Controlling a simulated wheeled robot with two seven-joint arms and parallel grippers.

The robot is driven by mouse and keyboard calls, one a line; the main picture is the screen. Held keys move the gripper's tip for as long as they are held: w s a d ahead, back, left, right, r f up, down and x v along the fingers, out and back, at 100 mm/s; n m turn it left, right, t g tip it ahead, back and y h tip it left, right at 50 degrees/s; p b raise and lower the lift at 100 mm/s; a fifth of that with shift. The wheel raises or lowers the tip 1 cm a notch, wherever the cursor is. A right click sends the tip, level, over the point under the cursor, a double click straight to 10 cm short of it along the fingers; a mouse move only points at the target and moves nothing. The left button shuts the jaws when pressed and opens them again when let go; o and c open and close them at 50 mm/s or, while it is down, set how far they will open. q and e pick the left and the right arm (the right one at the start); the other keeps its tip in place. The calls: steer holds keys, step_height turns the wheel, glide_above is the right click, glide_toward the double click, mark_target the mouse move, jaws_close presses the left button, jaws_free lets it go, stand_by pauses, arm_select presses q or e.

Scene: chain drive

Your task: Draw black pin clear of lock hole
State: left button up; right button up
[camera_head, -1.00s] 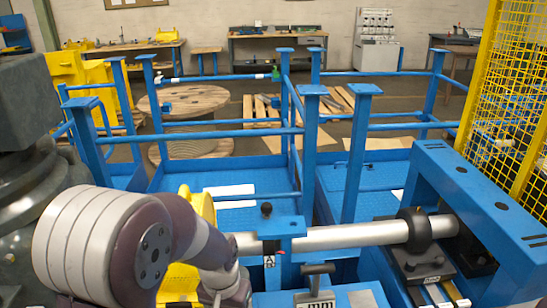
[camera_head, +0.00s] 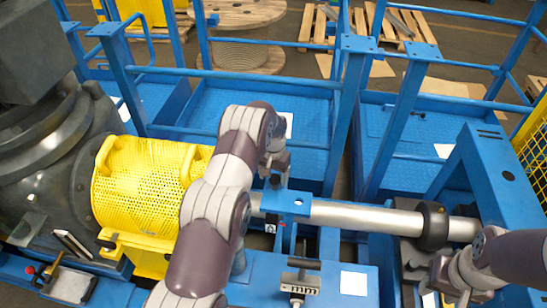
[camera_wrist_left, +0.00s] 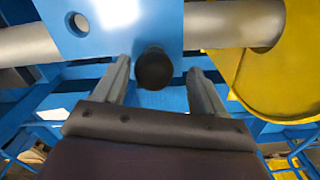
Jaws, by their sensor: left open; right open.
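The black pin (camera_head: 274,181) shows as a round black knob at the blue lock plate (camera_head: 290,204) over the silver shaft. In the left wrist view the black knob (camera_wrist_left: 153,68) sits by the lower edge of the blue plate (camera_wrist_left: 110,25), with an empty round hole beside it. My left gripper (camera_head: 277,170) comes down from above at the knob. In the left wrist view its two fingers (camera_wrist_left: 158,72) are open, one on each side of the knob, with gaps visible. The pin's shank is hidden. My right gripper (camera_head: 455,293) is low at the right; its fingers are not clear.
The silver shaft (camera_head: 370,217) runs right through a black collar (camera_head: 433,227) to a blue frame (camera_head: 480,165). A yellow perforated guard (camera_head: 140,190) stands left. A black T-handle (camera_head: 304,263) is in front of the plate. Blue railings (camera_head: 340,120) stand behind.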

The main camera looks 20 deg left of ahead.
arm_select(q)
steer(key=shift+w+d+f, duration=0.15)
steer(key=shift+w+f, duration=0.05)
steer(key=shift+f, duration=0.4)
steer(key=shift+s+d+f, duration=0.15)
steer(key=shift+d+f, duration=0.05)
steer(key=shift+f, duration=0.05)
steer(key=shift+s+d, duration=0.15)
steer(key=shift+s, duration=0.2)
steer(key=shift+w+f, duration=0.1)
steer(key=shift+c, duration=1.2)
steer(key=shift+w+a, duration=0.1)
steer(key=shift+a, duration=0.1)
steer(key=c, duration=1)
steer(key=shift+d, duration=0.1)
steer(key=shift+r, duration=0.25)
steer(key=shift+r+p, duration=0.75)
steer(key=shift+r, duration=0.05)
steer(key=shift+r+p, duration=0.4)
steer(key=shift+r, duration=0.55)
step_height(320, 180, up, 9)
steer(key=p, duration=0.4)
arm_select(e)
step_height(320, 180, up, 7)
steer(key=shift+s+d+r, duration=0.15)
steer(key=shift+d, duration=0.3)
